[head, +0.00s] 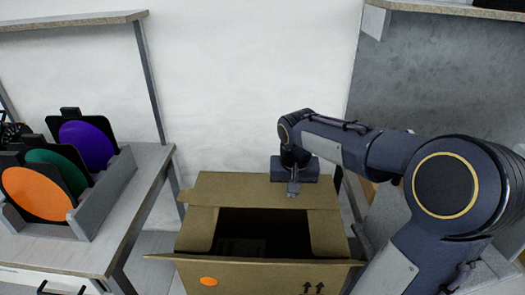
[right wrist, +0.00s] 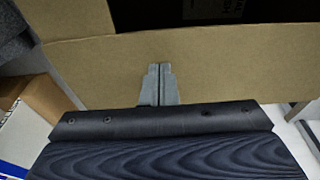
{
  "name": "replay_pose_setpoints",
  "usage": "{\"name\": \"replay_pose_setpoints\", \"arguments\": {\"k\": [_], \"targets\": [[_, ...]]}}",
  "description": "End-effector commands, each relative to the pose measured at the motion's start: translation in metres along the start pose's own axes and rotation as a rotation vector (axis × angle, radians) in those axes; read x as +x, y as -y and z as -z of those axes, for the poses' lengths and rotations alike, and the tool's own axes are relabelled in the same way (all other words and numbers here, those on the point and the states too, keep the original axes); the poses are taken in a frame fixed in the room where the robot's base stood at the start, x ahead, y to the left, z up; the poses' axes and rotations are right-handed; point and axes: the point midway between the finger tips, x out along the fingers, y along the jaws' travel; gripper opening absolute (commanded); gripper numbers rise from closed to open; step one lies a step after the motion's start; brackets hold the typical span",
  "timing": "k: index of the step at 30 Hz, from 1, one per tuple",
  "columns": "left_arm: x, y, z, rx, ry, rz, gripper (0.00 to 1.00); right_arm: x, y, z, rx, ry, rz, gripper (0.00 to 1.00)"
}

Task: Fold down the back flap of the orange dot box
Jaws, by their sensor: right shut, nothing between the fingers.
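The orange dot box (head: 262,272) is an open brown cardboard box in the lower middle of the head view, with an orange dot (head: 208,281) on its front. Its back flap (head: 235,191) stretches along the far edge of the opening, and it also shows in the right wrist view (right wrist: 100,62). My left gripper is not in view.
A grey table (head: 110,235) at left carries a rack (head: 105,195) with orange, green and purple discs. A white wall (head: 240,90) stands behind the box. A grey panel and surface lie to the right. Another cardboard box (right wrist: 38,105) is at left in the right wrist view.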

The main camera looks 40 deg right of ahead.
Motion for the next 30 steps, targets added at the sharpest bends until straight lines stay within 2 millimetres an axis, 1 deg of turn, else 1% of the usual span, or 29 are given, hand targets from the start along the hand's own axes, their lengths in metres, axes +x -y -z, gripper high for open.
{"name": "replay_pose_setpoints", "arguments": {"k": [5,15,21,23,30], "targets": [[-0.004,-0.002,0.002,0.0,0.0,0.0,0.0,-0.005,0.0,0.001,0.0,0.0,0.0,0.0],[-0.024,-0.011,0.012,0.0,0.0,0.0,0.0,-0.03,0.0,0.006,0.0,0.0,0.0,0.0],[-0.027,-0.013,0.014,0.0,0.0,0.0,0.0,-0.035,0.0,0.007,0.0,0.0,0.0,0.0],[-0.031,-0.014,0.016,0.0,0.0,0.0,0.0,-0.04,0.0,0.008,0.0,0.0,0.0,0.0],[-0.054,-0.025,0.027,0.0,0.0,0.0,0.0,-0.07,0.0,0.014,0.0,0.0,0.0,0.0]]}}
